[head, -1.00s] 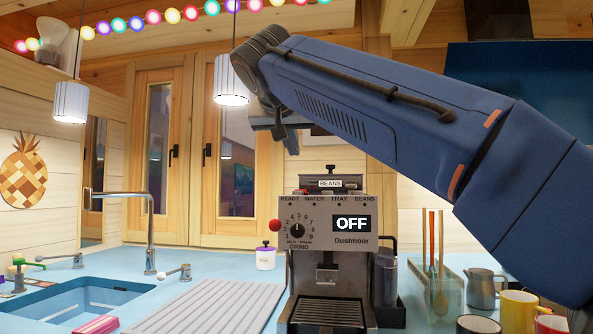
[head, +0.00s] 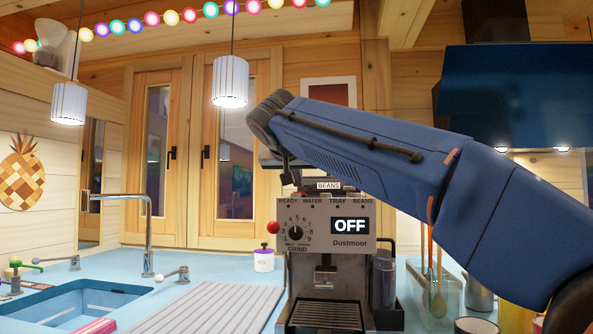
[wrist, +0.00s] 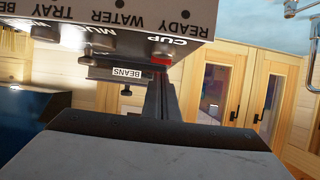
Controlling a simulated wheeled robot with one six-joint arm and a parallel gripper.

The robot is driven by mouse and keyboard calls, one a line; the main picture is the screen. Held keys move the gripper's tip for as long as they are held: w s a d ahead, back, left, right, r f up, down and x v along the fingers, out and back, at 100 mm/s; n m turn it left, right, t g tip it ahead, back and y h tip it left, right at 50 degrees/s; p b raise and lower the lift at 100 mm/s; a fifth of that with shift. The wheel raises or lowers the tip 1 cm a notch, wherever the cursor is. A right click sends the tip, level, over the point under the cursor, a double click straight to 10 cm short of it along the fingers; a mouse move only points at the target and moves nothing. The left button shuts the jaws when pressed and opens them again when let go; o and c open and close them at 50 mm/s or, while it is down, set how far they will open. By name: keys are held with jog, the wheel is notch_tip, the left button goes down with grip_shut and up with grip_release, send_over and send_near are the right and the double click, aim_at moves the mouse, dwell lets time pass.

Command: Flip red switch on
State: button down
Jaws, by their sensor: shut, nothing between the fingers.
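The coffee machine (head: 365,262) stands on the counter, and its display (head: 350,226) reads OFF. In the wrist view the machine's front edge (wrist: 80,12) and top buttons show upside down. A small red part (wrist: 161,61), probably the red switch, shows on top of the machine beyond the buttons, partly hidden. My gripper (wrist: 162,85) shows as a narrow dark bar, shut and empty, its tip close to the red part; I cannot tell if they touch. In the head view my gripper (head: 287,178) is just above the machine's top left, mostly hidden by my arm.
A red ball knob (head: 273,227) sticks out on the machine's left side. The BEANS hopper (head: 328,186) is on top. A utensil holder (head: 432,295) and mugs stand right. A pendant lamp (head: 230,82) hangs above left.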

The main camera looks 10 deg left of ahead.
jog(key=shift+s+f, duration=0.1)
jog(key=shift+f, duration=0.4)
jog(key=shift+s+f, duration=0.1)
jog(key=shift+f, duration=0.2)
jog(key=shift+r, duration=0.15)
jog(key=shift+r, duration=0.7)
